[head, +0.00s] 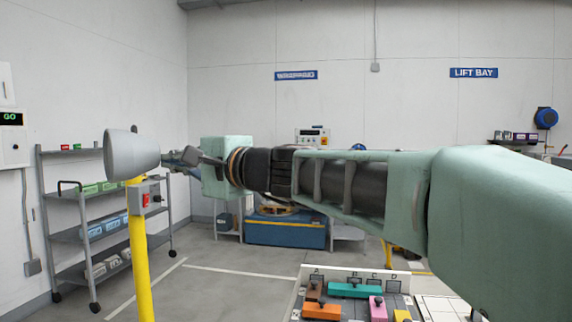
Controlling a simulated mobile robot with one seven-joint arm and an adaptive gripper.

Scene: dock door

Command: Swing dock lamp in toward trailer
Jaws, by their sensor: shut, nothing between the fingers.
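The dock lamp is a grey rounded lamp head (126,157) on top of a yellow post (139,255) at the left of the head view. A small grey box (145,198) with a red switch is fixed to the post below the lamp head. My gripper (168,160) is at the end of my outstretched arm, just right of the lamp head at about its height. Its fingers are shut and empty. I cannot tell whether the fingertips touch the lamp head.
A grey wheeled shelf cart (91,238) with several bins stands behind the lamp post. A wall panel reading GO (12,119) is at the far left. A low bench (340,273) with coloured blocks is below my arm. Open floor (205,285) lies right of the post.

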